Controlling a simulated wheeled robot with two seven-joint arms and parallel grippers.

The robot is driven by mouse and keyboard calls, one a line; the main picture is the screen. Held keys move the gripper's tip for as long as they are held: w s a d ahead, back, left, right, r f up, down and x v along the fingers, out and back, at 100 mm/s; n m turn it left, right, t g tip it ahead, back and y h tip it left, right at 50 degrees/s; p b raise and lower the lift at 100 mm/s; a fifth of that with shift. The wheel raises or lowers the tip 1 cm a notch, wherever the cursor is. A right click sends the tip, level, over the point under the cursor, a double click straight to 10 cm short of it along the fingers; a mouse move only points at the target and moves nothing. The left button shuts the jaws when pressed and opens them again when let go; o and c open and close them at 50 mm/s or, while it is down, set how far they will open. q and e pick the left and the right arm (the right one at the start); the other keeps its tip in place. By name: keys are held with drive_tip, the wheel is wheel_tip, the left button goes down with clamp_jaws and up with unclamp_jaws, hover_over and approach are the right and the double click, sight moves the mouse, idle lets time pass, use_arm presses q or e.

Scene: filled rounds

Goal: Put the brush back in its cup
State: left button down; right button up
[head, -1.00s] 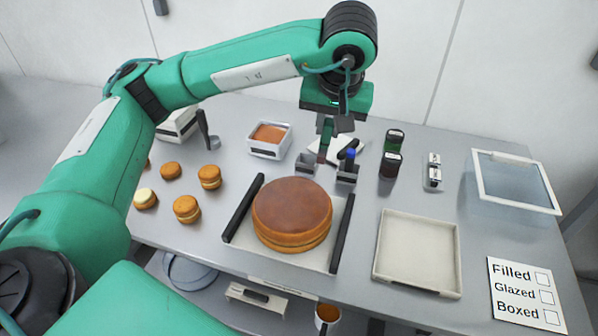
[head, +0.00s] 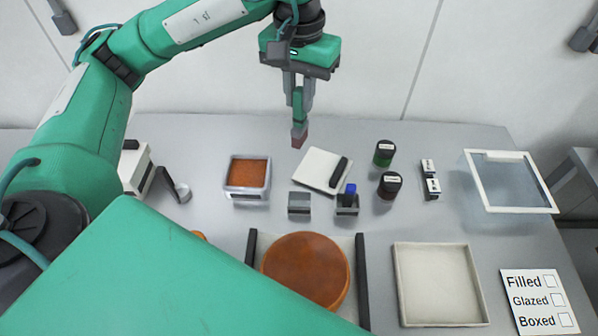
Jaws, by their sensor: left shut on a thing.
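My left gripper (head: 298,98) is shut on the brush (head: 299,132), which has a green handle and a reddish-brown tip. It holds the brush tip-down, roughly upright, in the air behind the two small grey cups. The left grey cup (head: 299,203) shows no handle in it; its inside is hard to make out. The right grey cup (head: 347,210) holds a blue-topped tool (head: 350,191). The brush is apart from both cups. My right gripper is not in view.
A white board with a dark-handled tool (head: 318,168) lies just behind the cups. A tub of orange-brown filling (head: 247,173) stands left, two dark jars (head: 389,185) right. A large round cake (head: 306,268) is in front, beside an empty tray (head: 438,285).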

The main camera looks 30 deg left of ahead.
use_arm(q)
wheel_tip(320, 180, down, 18)
drive_tip(key=p, duration=0.2)
drive_tip(key=shift+f+p, duration=0.25)
drive_tip(key=shift+p, duration=0.15)
idle(0.4)
drive_tip(key=shift+f+b, duration=0.65)
drive_tip(key=shift+b, duration=0.4)
drive_tip(key=c, duration=1.3)
unclamp_jaws()
drive_tip(key=shift+c, duration=0.2)
drive_tip(key=shift+r, duration=0.15)
